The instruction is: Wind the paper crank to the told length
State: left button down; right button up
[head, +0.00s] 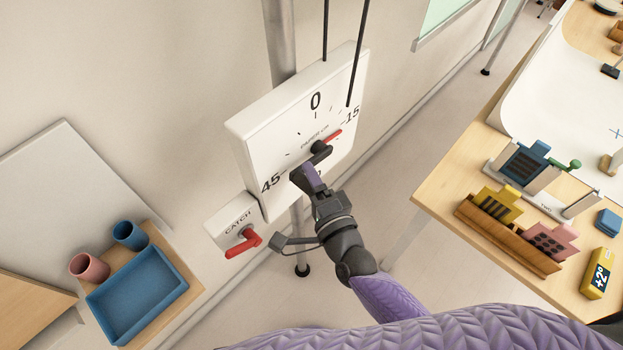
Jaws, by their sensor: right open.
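A white dial box (290,120) on a metal post is marked "PAPER cm", with 0, 15 and 45 visible; any mark at the lower right is hidden. A red pointer (333,136) points up and right, close to the 15 side. A dark crank hub (320,150) is at the dial's middle. My right gripper (306,172) is open, in front of the dial just below the hub. It covers part of the crank, and I cannot tell whether it touches. A white box marked "CATCH" with a red lever (245,243) is at lower left. My left gripper is not in view.
A wooden table (440,195) at right holds yellow, pink and blue blocks, a wooden rack (505,238) and a yellow "+2" block (597,275). At left, a blue tray (137,295) and two cups (90,266) sit on a wooden surface. Two dark rods (357,55) hang above the dial.

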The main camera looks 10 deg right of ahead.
jog(key=shift+s, duration=0.1)
jog(key=v, duration=0.9)
jog(key=shift+s+b, duration=0.3)
jog(key=shift+s, duration=0.05)
jog(key=shift+d, duration=0.1)
jog(key=s+d+f+n+g+h+b, duration=0.1)
jog(key=s+d+f+n+g+b, duration=0.25)
jog(key=f, duration=1.05)
jog(key=s+f+n+g+h+b, duration=0.1)
jog(key=f+n+g+b, duration=0.35)
jog(key=f, duration=0.95)
jog(key=s+d+f+n+g+h+b, duration=0.1)
jog(key=s+d+f+n+g+b, duration=0.1)
jog(key=s+f, duration=0.4)
jog(key=s+d+f+n+g+h+b, duration=0.1)
jog(key=s+f+n+g+b, duration=0.3)
jog(key=f, duration=0.5)
jog(key=s+d+f+n+g+h+b, duration=0.1)
jog(key=s+d+f+n+g+b, duration=0.2)
jog(key=s+f+b, duration=0.3)
jog(key=s+f, duration=0.1)
jog(key=s, duration=0.2)
jog(key=shift+s+d+f, duration=0.2)
jog(key=shift+s+d, duration=0.1)
jog(key=shift+s, duration=0.05)
